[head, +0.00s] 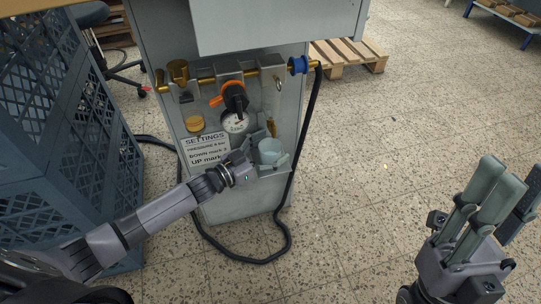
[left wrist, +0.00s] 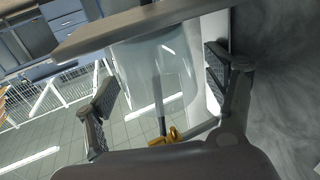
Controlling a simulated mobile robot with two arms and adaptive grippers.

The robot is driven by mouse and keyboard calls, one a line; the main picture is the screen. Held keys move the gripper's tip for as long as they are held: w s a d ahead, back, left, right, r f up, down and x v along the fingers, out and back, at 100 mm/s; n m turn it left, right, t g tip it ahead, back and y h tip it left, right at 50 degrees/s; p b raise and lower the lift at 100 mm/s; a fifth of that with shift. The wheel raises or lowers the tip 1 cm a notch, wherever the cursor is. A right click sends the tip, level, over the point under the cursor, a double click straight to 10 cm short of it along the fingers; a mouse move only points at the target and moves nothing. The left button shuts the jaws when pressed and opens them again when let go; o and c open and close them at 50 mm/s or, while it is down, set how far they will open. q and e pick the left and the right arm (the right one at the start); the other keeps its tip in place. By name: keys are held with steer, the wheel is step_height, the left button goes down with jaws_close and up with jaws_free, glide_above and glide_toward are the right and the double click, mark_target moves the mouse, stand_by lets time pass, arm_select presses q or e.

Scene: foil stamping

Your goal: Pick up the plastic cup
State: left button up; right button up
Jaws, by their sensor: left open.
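The plastic cup (head: 270,149) is pale and translucent and stands upright at the front of a grey cabinet, beside the lower right part of its fittings. My left gripper (head: 264,160) is at the cup, reaching in from the left. In the left wrist view the clear cup (left wrist: 152,75) sits between the two dark finger pads of the left gripper (left wrist: 165,100). The gripper is open, with a visible gap between the left pad and the cup. My right gripper (head: 492,195) is at the far right, away from the cup; its finger gap is unclear.
The cabinet (head: 240,205) carries brass fittings, a round gauge (head: 235,122), an orange and black knob (head: 234,96) and a settings sign (head: 206,149). A black hose (head: 303,130) loops down to the floor. Blue crates (head: 50,130) stand at left.

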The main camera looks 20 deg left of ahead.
arm_select(q)
steer(key=shift+c, duration=0.4)
steer(key=c, duration=1.1)
steer(key=shift+r, duration=0.1)
steer(key=shift+c, duration=0.2)
